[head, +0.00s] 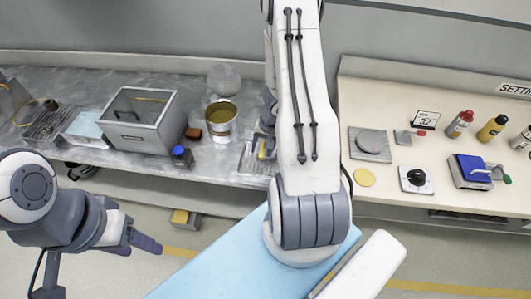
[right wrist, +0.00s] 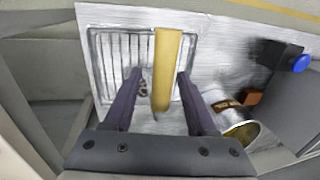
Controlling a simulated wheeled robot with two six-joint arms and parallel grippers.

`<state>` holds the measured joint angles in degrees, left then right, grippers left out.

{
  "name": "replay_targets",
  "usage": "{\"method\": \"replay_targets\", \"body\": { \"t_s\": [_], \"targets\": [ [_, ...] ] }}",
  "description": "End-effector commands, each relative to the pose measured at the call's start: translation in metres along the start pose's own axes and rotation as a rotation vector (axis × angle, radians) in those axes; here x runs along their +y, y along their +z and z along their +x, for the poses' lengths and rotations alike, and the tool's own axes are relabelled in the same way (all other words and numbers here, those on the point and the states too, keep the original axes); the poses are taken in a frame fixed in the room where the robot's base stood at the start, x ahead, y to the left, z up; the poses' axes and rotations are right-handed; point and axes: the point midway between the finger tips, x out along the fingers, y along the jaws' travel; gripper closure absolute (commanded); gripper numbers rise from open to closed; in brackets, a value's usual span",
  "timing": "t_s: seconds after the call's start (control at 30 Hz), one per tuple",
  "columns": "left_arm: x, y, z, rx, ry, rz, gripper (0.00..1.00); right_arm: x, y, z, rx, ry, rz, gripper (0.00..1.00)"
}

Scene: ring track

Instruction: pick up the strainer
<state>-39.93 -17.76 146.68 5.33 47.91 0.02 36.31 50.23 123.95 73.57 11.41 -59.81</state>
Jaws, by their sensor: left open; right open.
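A pale grey round, mesh-like piece (head: 223,78) stands behind a metal can (head: 221,128) on the left bench; it may be the strainer, but I cannot tell for sure. My right gripper (right wrist: 162,92) is open over a ribbed metal tray (right wrist: 108,50). A long yellow bar-like piece (right wrist: 167,55) shows between its fingers, with no clear contact; I cannot tell what it belongs to. In the head view the right gripper (head: 266,122) is partly hidden by my arm. My left gripper (head: 145,240) is open and empty, in front of the left bench.
A grey open box (head: 140,138), a blue-capped jar (head: 181,156) and a brown block (head: 193,133) stand left of the can. A wire rack (head: 47,124) is farther left. The right counter (head: 385,95) holds bottles, a hotplate and a blue device.

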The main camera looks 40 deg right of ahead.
Motion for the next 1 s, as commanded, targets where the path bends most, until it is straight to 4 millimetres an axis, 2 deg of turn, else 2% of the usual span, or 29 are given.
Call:
{"method": "replay_targets", "body": {
  "t_s": [0.2, 0.23, 0.3, 0.37, 1.0],
  "targets": [
    [0.0000, 0.0000, -0.0001, 0.000, 0.000, 0.000, 0.44, -0.0001, -0.0003, 0.0003, 0.001, 0.000, -0.001, 0.43],
    [0.0000, 0.0000, -0.0001, 0.000, 0.000, 0.000, 0.44, -0.0001, -0.0003, 0.0002, 0.001, 0.000, -0.001, 0.51],
    [0.0000, 0.0000, -0.0001, 0.000, 0.000, 0.000, 0.44, -0.0002, -0.0002, 0.0002, 0.001, 0.000, -0.001, 0.77],
    [0.0000, 0.0000, -0.0001, 0.000, 0.000, 0.000, 0.44, -0.0002, -0.0002, 0.0002, 0.001, 0.000, 0.000, 1.00],
    [0.0000, 0.0000, -0.0002, 0.000, 0.000, 0.000, 0.44, -0.0002, -0.0004, -0.0001, 0.001, 0.000, 0.000, 1.00]
  ]
}}
